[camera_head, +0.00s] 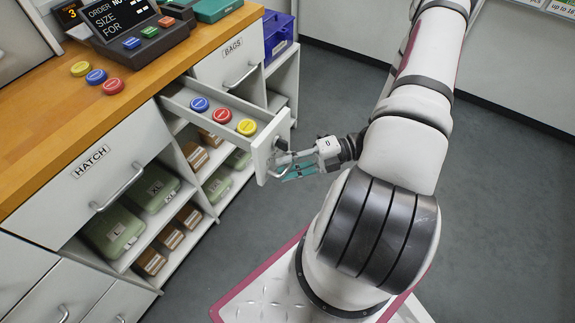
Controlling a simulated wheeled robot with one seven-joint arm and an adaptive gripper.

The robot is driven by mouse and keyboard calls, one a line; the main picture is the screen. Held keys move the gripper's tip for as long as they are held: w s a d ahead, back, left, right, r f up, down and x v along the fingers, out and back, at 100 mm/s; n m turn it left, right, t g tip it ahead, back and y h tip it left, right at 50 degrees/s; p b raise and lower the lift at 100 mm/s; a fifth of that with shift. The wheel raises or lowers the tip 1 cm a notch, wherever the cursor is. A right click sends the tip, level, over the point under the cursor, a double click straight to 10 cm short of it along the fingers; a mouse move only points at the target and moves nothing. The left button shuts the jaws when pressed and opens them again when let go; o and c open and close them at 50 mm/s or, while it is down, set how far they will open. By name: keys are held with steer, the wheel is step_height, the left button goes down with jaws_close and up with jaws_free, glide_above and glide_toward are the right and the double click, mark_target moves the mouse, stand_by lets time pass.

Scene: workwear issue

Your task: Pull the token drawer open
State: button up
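The token drawer (262,152) stands pulled out from the counter, its front well clear of the cabinet face. Inside it lie a blue token (199,104), a red token (222,116) and a yellow token (246,127). My gripper (284,166) is at the outer side of the drawer front, at its handle. Its teal fingers show beside and below the handle. The handle and the fingertips overlap in this view, so I cannot tell whether the fingers are closed on it.
The HATCH panel (72,196) with its handle is at the left, the BAGS drawer (225,66) behind. Shelves below hold green cases (116,229) and brown boxes (151,262). More tokens and an order display (119,14) are on the wooden counter (42,123). Grey floor is free at right.

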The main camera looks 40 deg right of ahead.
steer(key=v, duration=1.2)
stand_by(0.5)
steer(key=w+a+r+n+g+h+p, duration=0.1)
steer(key=a+r+n+g+h+p, duration=0.3)
steer(key=r+n, duration=0.75)
steer(key=w+a+r+n+g+h, duration=0.25)
steer(key=a+r+n+g, duration=0.35)
steer(key=r+n, duration=0.55)
steer(key=s+a+r+n+t+h+p, duration=0.2)
steer(key=s+a+r+n+t+h, duration=0.1)
steer(key=r+n, duration=0.5)
steer(key=s+a+r+n+t+h+p, duration=0.2)
steer(key=s+a+r+n+h, duration=0.3)
steer(key=n, duration=0.7)
step_height(320, 180, up, 4)
steer(key=s+a+t, duration=0.1)
steer(key=a, duration=0.1)
steer(key=shift+s+a+t, duration=0.35)
steer(key=shift+a+t, duration=0.05)
